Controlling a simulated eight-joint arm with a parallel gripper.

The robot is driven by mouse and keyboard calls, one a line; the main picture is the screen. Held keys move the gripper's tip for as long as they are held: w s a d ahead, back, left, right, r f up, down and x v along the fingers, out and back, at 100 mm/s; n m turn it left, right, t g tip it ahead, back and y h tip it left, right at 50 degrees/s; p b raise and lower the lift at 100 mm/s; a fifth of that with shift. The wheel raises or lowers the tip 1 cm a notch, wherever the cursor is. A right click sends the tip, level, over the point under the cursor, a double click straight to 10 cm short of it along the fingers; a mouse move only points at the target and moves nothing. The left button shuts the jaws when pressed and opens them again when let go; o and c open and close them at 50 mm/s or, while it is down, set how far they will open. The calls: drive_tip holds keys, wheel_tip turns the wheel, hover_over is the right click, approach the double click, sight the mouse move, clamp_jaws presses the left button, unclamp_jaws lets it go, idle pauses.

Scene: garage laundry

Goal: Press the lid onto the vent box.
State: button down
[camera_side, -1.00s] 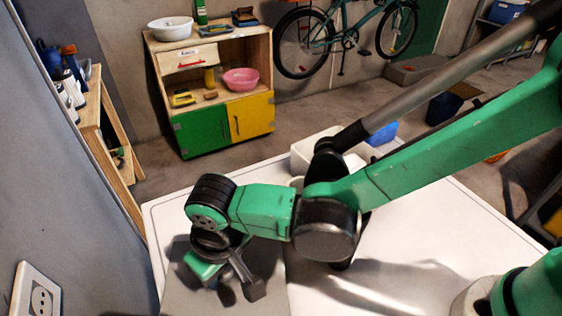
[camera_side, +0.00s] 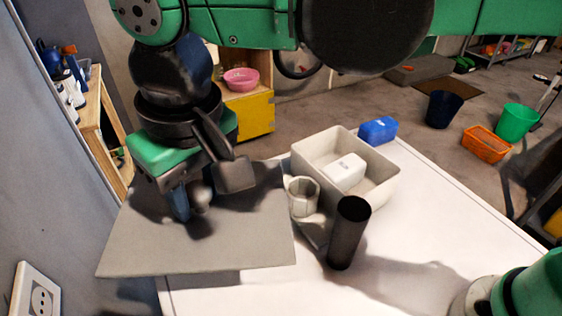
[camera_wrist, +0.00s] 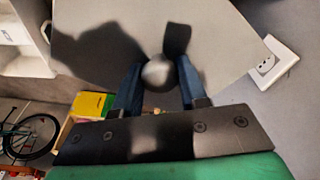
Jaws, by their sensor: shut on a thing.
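My gripper (camera_side: 192,208) is shut on a round grey knob (camera_wrist: 158,72) on top of a large flat grey plate, the lid (camera_side: 235,240). The knob sits between the two blue fingers in the wrist view; in the side view it is partly hidden. The lid looks raised above the table, with its left and near edges reaching past the tabletop in the picture. A beige open-topped box (camera_side: 383,188) stands to the right and behind; I cannot tell for certain whether it is the vent box. A small white block (camera_side: 345,170) lies inside it.
A dark upright cylinder (camera_side: 348,235) and a pale ring-shaped cup (camera_side: 302,197) stand right of the lid. A blue box (camera_side: 378,130) sits behind the beige box. The white table (camera_side: 430,235) is clear on its right. A wall socket (camera_side: 38,298) is at the lower left.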

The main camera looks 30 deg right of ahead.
sight(194, 184)
wheel_tip(194, 184, up, 3)
drive_tip(key=shift+w+d+r, duration=0.1)
drive_tip(key=w+d+f+m+h, duration=0.15)
drive_tip(key=d+m, duration=0.25)
drive_tip(key=d, duration=0.5)
drive_tip(key=w+d+f+m, duration=0.2)
drive_tip(key=w+d+m, duration=0.15)
drive_tip(key=d, duration=0.55)
drive_tip(key=w+d+f+m+h, duration=0.1)
drive_tip(key=w+d+f+m, duration=0.1)
drive_tip(key=d+m, duration=0.45)
drive_tip(key=shift+n+y, duration=0.25)
drive_tip(key=shift+n, duration=0.55)
drive_tip(key=shift+w+d+f, duration=0.1)
drive_tip(key=shift+d+f, duration=0.2)
drive_tip(key=shift+f, duration=0.6)
drive_tip(key=shift+d+f, duration=0.25)
drive_tip(key=shift+f, duration=0.65)
drive_tip(key=shift+w+d+f, duration=0.1)
drive_tip(key=shift+d+f, duration=0.2)
drive_tip(key=shift+f, duration=0.6)
drive_tip(key=shift+f, duration=0.65)
unclamp_jaws()
drive_tip(key=shift+r, duration=0.15)
